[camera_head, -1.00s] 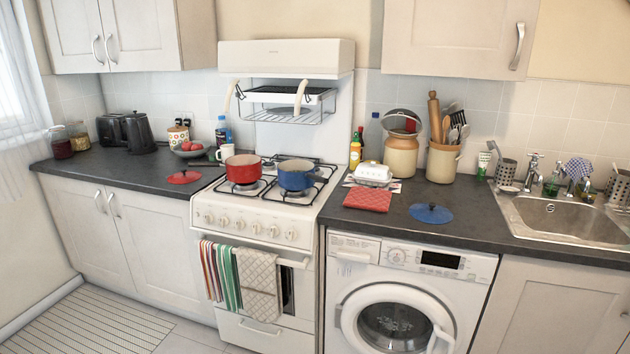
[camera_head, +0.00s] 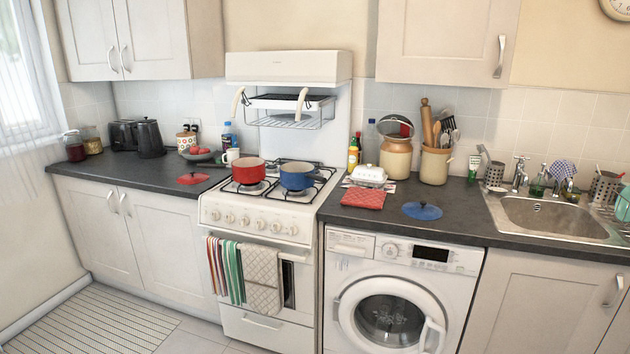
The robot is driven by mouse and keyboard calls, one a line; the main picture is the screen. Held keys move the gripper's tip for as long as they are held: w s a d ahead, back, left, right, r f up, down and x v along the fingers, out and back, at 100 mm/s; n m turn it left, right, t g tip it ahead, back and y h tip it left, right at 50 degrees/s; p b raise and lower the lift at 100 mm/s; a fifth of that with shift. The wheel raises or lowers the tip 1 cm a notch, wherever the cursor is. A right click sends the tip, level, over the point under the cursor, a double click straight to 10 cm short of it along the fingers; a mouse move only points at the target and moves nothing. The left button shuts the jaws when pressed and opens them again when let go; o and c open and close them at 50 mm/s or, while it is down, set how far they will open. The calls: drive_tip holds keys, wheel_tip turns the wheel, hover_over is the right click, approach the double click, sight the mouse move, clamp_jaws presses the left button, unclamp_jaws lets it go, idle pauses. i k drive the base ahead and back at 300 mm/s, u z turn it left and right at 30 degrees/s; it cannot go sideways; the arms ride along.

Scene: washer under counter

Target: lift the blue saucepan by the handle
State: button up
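The blue saucepan (camera_head: 296,176) sits upright on the right side of the white stove's hob (camera_head: 284,200). Its inside looks pale. A dark handle appears to reach from it toward the right, over the hob's edge, but it is small and hard to make out. A red saucepan (camera_head: 248,172) stands close beside it on the left. My gripper is not in view.
A blue lid (camera_head: 422,211) and a red folded cloth (camera_head: 363,198) lie on the counter right of the stove. A white butter dish (camera_head: 368,175) stands behind the cloth. A red lid (camera_head: 192,179) lies left of the stove. A rack (camera_head: 290,115) hangs above the hob.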

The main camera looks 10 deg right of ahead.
sight(301, 181)
drive_tip(key=u, duration=0.15)
drive_tip(key=i, duration=0.9)
drive_tip(key=z, duration=0.95)
drive_tip(key=k, duration=0.15)
drive_tip(key=u, duration=3.1)
